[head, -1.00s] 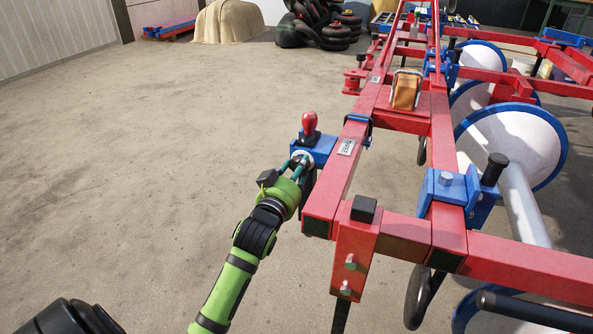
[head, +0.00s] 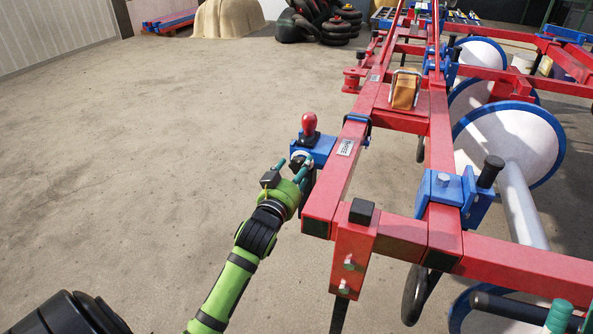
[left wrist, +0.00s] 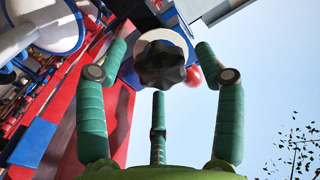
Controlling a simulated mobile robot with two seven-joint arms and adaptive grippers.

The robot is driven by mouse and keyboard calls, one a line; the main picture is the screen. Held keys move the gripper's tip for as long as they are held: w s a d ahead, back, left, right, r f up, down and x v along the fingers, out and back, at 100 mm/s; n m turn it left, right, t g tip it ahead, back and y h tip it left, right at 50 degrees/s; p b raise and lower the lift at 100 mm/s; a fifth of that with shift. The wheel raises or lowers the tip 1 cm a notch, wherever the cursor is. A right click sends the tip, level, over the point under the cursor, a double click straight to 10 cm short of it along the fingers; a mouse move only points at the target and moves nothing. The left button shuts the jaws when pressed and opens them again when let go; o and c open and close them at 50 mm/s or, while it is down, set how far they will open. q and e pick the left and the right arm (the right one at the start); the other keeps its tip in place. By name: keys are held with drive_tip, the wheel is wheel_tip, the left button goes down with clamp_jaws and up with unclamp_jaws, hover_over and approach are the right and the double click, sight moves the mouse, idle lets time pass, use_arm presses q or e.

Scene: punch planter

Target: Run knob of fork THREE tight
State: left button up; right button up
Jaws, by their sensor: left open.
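A blue fork bracket (head: 325,146) with a red-topped handle (head: 309,124) sits on the outer side of the red frame, beside a small label plate (head: 345,148) that seems to read THREE. My left gripper (head: 293,164) is at the near side of this bracket, fingers spread. In the left wrist view, a dark lobed knob (left wrist: 161,66) stands before a white round face (left wrist: 177,39). The open fingers (left wrist: 162,62) stand around the knob, with gaps visible at its sides. A teal finger of my right gripper (head: 559,314) shows at the bottom right; the rest is cut off.
The red planter frame (head: 495,258) fills the right side, with white discs (head: 518,142) and another blue clamp (head: 452,188). An orange-brown block (head: 404,91) sits on the frame. The concrete floor (head: 150,150) at left is clear.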

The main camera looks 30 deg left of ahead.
use_arm(q)
drive_tip(key=v, duration=1.2)
drive_tip(key=v, duration=0.7)
drive_tip(key=shift+s, duration=0.3)
drive_tip(key=shift+d, duration=0.15)
